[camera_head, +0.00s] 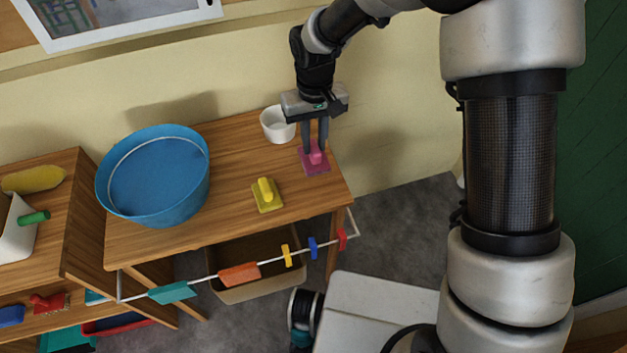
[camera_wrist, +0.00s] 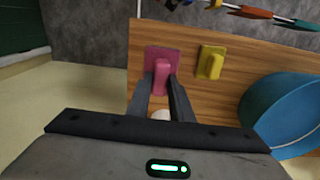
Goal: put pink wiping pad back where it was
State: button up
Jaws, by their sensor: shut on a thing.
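The pink wiping pad (camera_head: 316,167) is a flat square with a raised pink handle, at the right end of the wooden table (camera_head: 230,217). My gripper (camera_head: 316,145) points down at it, its two fingers shut on the handle. In the wrist view the pink pad (camera_wrist: 161,61) lies ahead of my fingertips (camera_wrist: 160,80), seen against the tabletop near its edge. I cannot tell whether the pad's underside touches the table.
A yellow pad (camera_head: 267,196) lies left of the pink one. A large blue basin (camera_head: 154,200) stands at the table's left, a white cup (camera_head: 276,125) behind. A rail with coloured pegs (camera_head: 238,274) runs along the front. Bare tabletop lies between basin and yellow pad.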

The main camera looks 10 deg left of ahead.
jog(key=f, duration=0.5)
jog(key=shift+s+f, duration=0.15)
jog(key=shift+s, duration=0.15)
jog(key=shift+f, duration=2.2)
jog(key=o, duration=0.9)
notch_tip(320, 180, up, 12)
jog(key=shift+d+r, duration=0.1)
